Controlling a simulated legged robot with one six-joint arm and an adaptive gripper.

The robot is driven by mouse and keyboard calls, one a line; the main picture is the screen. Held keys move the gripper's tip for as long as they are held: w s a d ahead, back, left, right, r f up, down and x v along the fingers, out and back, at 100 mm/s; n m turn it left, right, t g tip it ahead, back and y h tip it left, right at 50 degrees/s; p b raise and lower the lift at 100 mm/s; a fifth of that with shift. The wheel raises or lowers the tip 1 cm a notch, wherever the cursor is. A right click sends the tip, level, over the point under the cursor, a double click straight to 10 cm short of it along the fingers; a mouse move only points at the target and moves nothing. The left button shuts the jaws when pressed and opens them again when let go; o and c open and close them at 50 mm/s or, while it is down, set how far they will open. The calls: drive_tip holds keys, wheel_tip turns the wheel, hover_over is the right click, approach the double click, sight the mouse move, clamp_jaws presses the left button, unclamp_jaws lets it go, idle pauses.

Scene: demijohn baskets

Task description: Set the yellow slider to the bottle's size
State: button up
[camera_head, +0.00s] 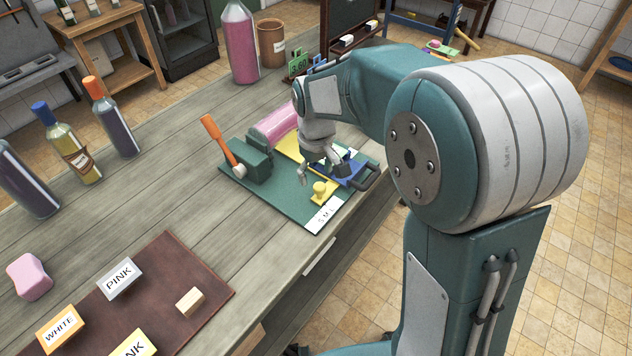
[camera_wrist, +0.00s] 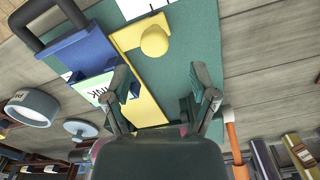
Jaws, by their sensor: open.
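The yellow slider (camera_head: 320,192) has a round knob and sits on the green board, beside the white S M L label (camera_head: 323,214). In the wrist view the yellow slider's knob (camera_wrist: 154,41) stands beyond my fingertips on its yellow strip. A pink bottle (camera_head: 272,124) lies on its side at the board's far end. My gripper (camera_head: 318,172) is above the board, between bottle and knob. In the wrist view my gripper (camera_wrist: 160,76) has its fingers apart, with nothing between them. Which size letter the slider stands at is too small to tell.
A blue piece with a dark handle (camera_head: 362,178) lies right of my gripper. A green block (camera_head: 257,157) with an orange lever (camera_head: 220,140) stands left. Several bottles stand on the left of the bench. A brown mat (camera_head: 165,262) with labels lies in front.

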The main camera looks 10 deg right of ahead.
sight(318, 184)
drive_tip(key=f, duration=0.2)
drive_tip(key=shift+d+f, duration=0.2)
drive_tip(key=shift+f, duration=0.15)
drive_tip(key=shift+d+f, duration=0.25)
drive_tip(key=shift+f, duration=0.3)
drive_tip(key=shift+a, duration=0.1)
drive_tip(key=shift+a, duration=0.1)
clamp_jaws()
drive_tip(key=shift+s+a, duration=0.7)
drive_tip(key=shift+s, duration=0.05)
unclamp_jaws()
drive_tip(key=shift+d, duration=0.1)
